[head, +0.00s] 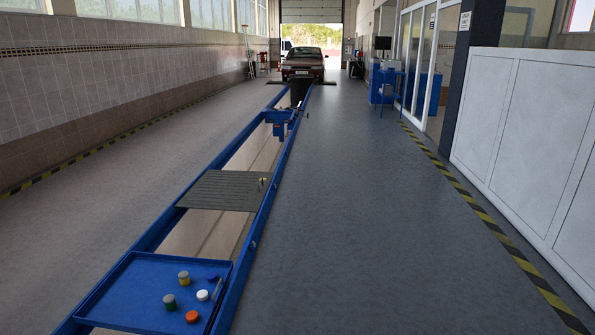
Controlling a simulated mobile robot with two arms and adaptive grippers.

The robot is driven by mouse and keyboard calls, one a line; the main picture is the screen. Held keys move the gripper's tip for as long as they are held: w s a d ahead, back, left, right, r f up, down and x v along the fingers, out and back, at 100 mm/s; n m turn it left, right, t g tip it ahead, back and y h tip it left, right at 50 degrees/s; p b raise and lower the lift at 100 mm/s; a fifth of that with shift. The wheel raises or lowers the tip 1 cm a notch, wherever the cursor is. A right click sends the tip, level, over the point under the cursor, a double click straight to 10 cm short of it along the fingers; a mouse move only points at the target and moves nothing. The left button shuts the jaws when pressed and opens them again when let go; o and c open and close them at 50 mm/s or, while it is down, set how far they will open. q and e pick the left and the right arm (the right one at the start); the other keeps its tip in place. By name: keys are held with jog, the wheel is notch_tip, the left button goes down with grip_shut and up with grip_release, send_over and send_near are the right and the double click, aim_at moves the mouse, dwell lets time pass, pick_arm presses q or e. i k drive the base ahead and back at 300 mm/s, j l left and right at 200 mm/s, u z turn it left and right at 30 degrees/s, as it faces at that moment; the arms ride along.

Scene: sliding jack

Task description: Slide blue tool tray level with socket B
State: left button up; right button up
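The blue tool tray (130,290) sits at the near end of the long blue rail frame (171,220), at the lower left. Several small items stand in its right half, among them an orange one (192,316), a white one (202,295) and two grey-green cylinders (184,278). A small pin or knob (253,243) shows on the right rail, a little beyond the tray's far edge. I see no readable label, so I cannot tell which point is socket B. Neither gripper is in view.
A grey ribbed plate (222,190) spans the rails beyond the tray. Farther on is a blue jack-like carriage (279,120). A red car (303,65) stands at the far end. The floor (350,220) right of the rails is clear; white panels (530,130) line the right.

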aim_at(129, 299)
jog(key=i, duration=2)
